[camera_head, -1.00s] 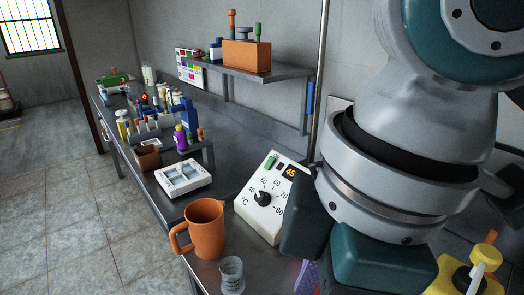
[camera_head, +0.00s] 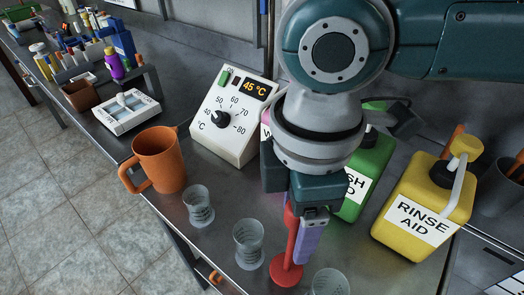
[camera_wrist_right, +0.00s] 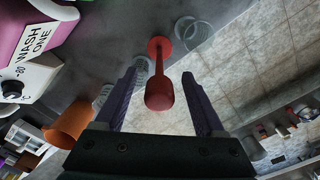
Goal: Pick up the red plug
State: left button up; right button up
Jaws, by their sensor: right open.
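The red plug (camera_head: 286,271) stands upright on the metal bench near its front edge, with a flat round base and a stem rising from it. My right gripper (camera_head: 300,250) points down right at the plug, and one purple finger hides part of the stem. In the right wrist view the plug (camera_wrist_right: 159,95) lies between the two spread fingers of the gripper (camera_wrist_right: 159,78), its thick top end nearest the camera. Gaps show on both sides, so the gripper is open. My left gripper is out of view.
Clear beakers (camera_head: 248,245) stand left of the plug, with another beaker (camera_head: 330,284) at its right. An orange mug (camera_head: 160,160), a white temperature box (camera_head: 233,118), a green container (camera_head: 368,175) and a yellow rinse aid container (camera_head: 425,205) stand around. The bench's front edge is close.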

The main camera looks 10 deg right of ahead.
jog(key=shift+f, duration=0.3)
grip_shut()
dwell(0.4)
jog(key=shift+r, duration=0.1)
dwell(0.7)
